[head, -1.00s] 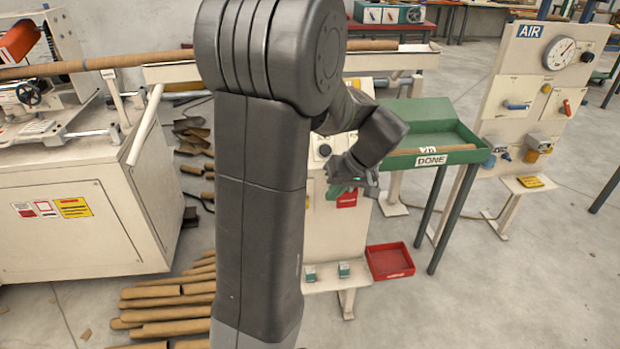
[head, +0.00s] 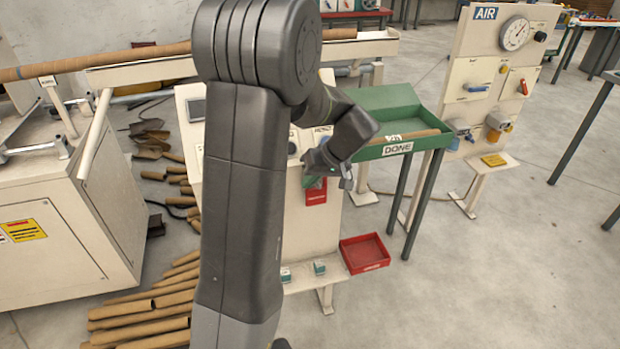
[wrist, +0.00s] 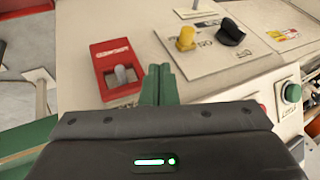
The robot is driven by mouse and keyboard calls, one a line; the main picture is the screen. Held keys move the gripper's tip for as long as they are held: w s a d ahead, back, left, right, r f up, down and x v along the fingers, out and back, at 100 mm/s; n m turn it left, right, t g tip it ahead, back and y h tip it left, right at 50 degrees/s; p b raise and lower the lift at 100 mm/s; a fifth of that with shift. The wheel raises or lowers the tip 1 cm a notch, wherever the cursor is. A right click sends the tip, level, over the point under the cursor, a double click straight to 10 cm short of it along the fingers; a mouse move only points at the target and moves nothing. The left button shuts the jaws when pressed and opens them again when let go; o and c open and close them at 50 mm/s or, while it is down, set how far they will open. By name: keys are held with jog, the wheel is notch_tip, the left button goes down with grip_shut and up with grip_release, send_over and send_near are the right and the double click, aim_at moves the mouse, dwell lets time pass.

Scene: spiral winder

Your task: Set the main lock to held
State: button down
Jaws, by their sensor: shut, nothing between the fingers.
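No part that I can read as the main lock is clear. The AIR panel (head: 503,70) stands at the right in the head view, with a blue handle (head: 476,88) and a red handle (head: 523,87). My gripper (head: 346,182) is in front of the control console (head: 305,235), left of the panel and well apart from it.
The green DONE tray (head: 400,150) stands on legs between console and panel. A red bin (head: 364,253) sits low by the console. Cardboard tubes (head: 140,310) lie on the floor at left. The wrist view shows a yellow knob (wrist: 186,38) and a black knob (wrist: 230,33).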

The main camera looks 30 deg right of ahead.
jog(key=w+a+f, duration=0.3)
jog(key=a+f, duration=0.2)
jog(key=f, duration=0.1)
jog(key=shift+w+a+f, duration=0.2)
jog(key=shift+a+f, duration=0.05)
jog(key=shift+a, duration=0.1)
jog(key=a+b, duration=0.1)
jog(key=a, duration=0.1)
jog(key=w+a+b, duration=0.1)
jog(key=a, duration=0.2)
jog(key=shift+w, duration=0.1)
jog(key=shift+d, duration=0.1)
